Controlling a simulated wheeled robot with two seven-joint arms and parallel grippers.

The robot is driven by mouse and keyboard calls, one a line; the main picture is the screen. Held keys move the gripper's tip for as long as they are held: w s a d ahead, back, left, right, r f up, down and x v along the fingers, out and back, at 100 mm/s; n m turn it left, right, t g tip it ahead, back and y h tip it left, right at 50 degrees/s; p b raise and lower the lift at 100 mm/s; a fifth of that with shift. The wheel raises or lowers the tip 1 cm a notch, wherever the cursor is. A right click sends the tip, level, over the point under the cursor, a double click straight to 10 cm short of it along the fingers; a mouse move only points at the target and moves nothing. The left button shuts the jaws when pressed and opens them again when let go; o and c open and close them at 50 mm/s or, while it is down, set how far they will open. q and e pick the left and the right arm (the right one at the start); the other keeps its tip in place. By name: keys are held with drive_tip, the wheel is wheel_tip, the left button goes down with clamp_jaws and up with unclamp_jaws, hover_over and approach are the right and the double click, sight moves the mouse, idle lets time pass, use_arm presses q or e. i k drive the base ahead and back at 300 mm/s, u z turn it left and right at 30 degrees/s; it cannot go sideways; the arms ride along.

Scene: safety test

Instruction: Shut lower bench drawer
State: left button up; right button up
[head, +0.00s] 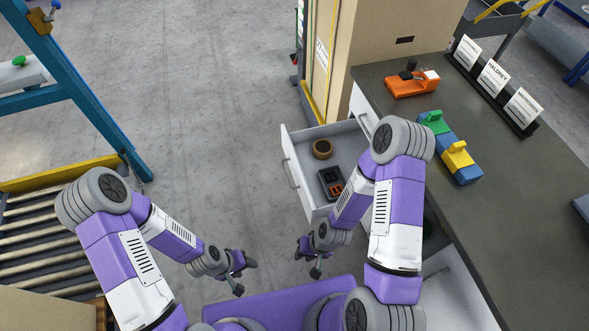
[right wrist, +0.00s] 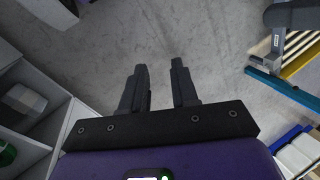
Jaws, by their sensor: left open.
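An open white drawer (head: 309,178) sticks out from the left side of the bench (head: 500,170), with a bar handle (head: 289,173) on its front. In it lie a brown ring-shaped roll (head: 322,149) and a dark device with red parts (head: 331,181). My right arm covers the drawer's near right part. My right gripper (head: 308,261) is open and empty, below the drawer front in the head view; its two fingers also show apart in the right wrist view (right wrist: 159,80). My left gripper (head: 244,277) is open and empty, further left over the floor.
On the bench top stand an orange tool (head: 412,84), a green and yellow topped blue block (head: 452,153) and a row of label cards (head: 494,79). A roller conveyor (head: 40,235) and blue frame (head: 75,85) are at left. The floor (head: 215,110) between is clear.

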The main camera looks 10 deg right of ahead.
sight(348, 141)
drive_tip(key=k, duration=0.65)
drive_tip(key=u, duration=0.45)
drive_tip(key=i, duration=1.7)
drive_tip(key=z, duration=0.45)
